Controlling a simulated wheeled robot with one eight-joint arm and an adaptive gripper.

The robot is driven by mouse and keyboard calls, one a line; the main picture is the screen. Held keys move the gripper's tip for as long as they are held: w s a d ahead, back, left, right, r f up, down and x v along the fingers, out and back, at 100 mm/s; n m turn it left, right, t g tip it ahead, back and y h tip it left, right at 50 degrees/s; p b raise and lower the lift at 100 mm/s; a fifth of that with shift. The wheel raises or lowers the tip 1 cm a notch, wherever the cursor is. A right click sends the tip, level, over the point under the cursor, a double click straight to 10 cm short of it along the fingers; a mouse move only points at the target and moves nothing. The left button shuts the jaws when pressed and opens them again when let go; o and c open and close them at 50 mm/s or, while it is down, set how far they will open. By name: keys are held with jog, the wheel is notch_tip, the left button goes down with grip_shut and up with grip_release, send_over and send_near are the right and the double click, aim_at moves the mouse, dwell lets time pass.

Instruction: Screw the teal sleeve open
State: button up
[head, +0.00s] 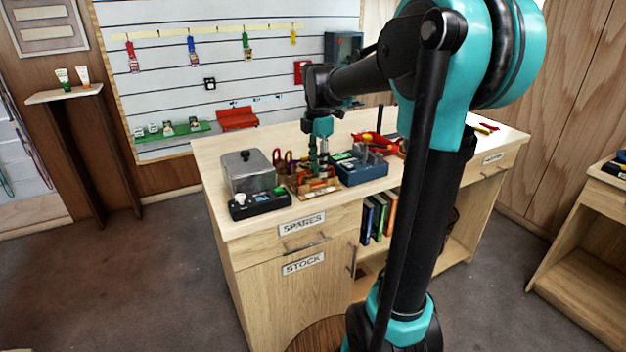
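My gripper (320,170) points down over the left part of the wooden bench, above a small wooden tray (305,196) holding orange and dark items. The fingers are small and dark here, and I cannot tell whether they touch or hold anything. I cannot make out the teal sleeve for certain; it is too small, or hidden by the gripper. Teal bands near the gripper look like parts of my own arm.
The bench (222,178) also bears a grey lidded metal box (249,171), a black device (261,205), a blue box (362,170) and red-yellow gear (378,142). My arm hides part of the bench top. A slatted wall (180,60) with hanging gear stands behind.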

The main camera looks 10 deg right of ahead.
aim_at(317, 169)
jog(key=shift+s+d, duration=0.1)
jog(key=shift+s, duration=0.2)
jog(key=shift+f, duration=0.2)
jog(key=shift+f, duration=1.2)
jog(key=shift+w+a, duration=0.2)
jog(key=shift+w, duration=0.5)
